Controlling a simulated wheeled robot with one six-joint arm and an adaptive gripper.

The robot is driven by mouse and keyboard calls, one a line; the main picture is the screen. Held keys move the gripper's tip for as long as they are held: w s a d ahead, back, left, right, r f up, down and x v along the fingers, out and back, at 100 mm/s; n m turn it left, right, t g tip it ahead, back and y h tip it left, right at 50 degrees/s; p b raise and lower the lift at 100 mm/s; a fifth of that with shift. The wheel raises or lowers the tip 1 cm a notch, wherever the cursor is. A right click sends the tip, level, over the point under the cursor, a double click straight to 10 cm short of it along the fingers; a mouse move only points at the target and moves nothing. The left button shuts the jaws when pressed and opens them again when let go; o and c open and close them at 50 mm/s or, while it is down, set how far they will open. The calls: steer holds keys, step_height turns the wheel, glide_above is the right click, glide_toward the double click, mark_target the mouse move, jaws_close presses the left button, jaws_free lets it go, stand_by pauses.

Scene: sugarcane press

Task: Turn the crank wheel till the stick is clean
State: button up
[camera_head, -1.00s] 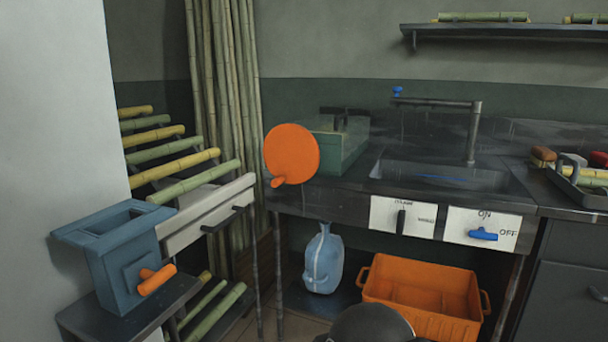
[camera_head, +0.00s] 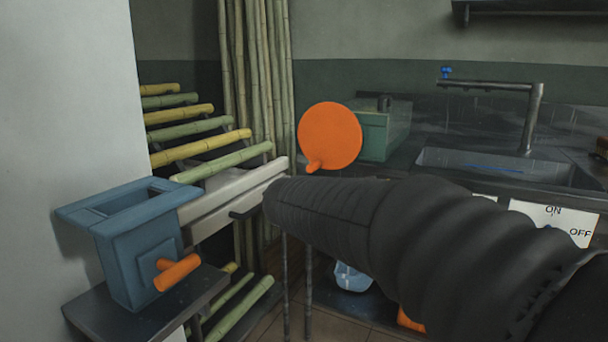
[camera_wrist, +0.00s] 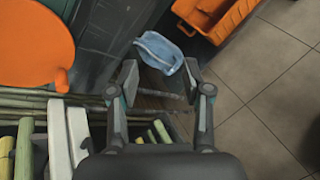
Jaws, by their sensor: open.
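The crank wheel is an orange disc (camera_head: 330,136) with a short orange knob (camera_head: 314,166), on the near end of a green box (camera_head: 388,132) on the counter. In the wrist view the orange disc (camera_wrist: 32,48) is at the upper left, its knob (camera_wrist: 62,80) towards the gripper. My gripper (camera_wrist: 160,73) is open and empty, apart from the wheel and to the right of its knob. In the head view my dark arm crosses from the right below the wheel; the fingers are not distinguishable there. I cannot tell which stick is the task's; none shows in the green box.
A blue hopper box (camera_head: 128,240) with an orange handle (camera_head: 176,272) stands left. Several green and yellow canes lie on a rack (camera_head: 212,160) behind it. A sink (camera_head: 500,165) is at right. A blue jug (camera_wrist: 160,52) and an orange crate (camera_wrist: 215,25) are below.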

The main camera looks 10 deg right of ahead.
steer(key=w+a+r+n+t+h+b, duration=0.1)
steer(key=w+a+n+t, duration=0.2)
steer(key=w+a+n, duration=0.35)
steer(key=n+t, duration=0.3)
steer(key=n, duration=0.1)
glide_toward(314, 166)
steer(key=shift+m, duration=0.25)
steer(key=x, duration=1.2)
steer(key=shift+w+a+f+b, duration=0.2)
steer(key=shift+a+f+b, duration=0.15)
steer(key=shift+b, duration=0.05)
jaws_close()
